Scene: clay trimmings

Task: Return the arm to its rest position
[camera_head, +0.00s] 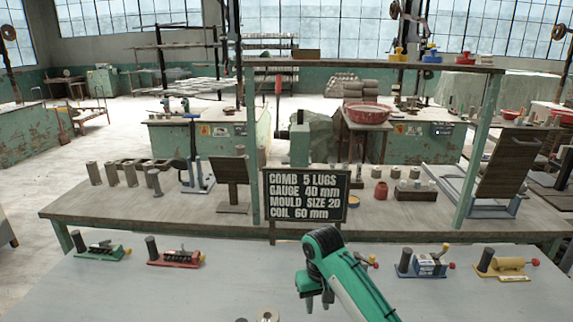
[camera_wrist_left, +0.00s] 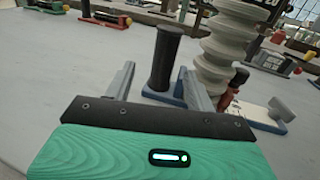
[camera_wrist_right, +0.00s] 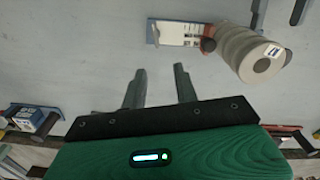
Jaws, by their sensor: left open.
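My right gripper (camera_head: 317,300) shows in the head view above the near grey table, at the end of a green arm coming from the lower right. In the right wrist view its two fingers (camera_wrist_right: 160,82) stand apart with nothing between them. The table surface lies beyond them. My left gripper is outside the head view. In the left wrist view its fingers (camera_wrist_left: 158,82) are apart. A dark upright post (camera_wrist_left: 164,55) on a blue base shows beyond the gap, and I cannot tell how near it is.
A pale ribbed stack (camera_wrist_left: 228,45) stands by the post; a similar one (camera_wrist_right: 245,50) shows in the right wrist view. Small devices, green (camera_head: 100,251), red (camera_head: 176,259), blue (camera_head: 428,265) and yellow (camera_head: 508,265), stand on the near table. A black sign (camera_head: 305,195) stands behind.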

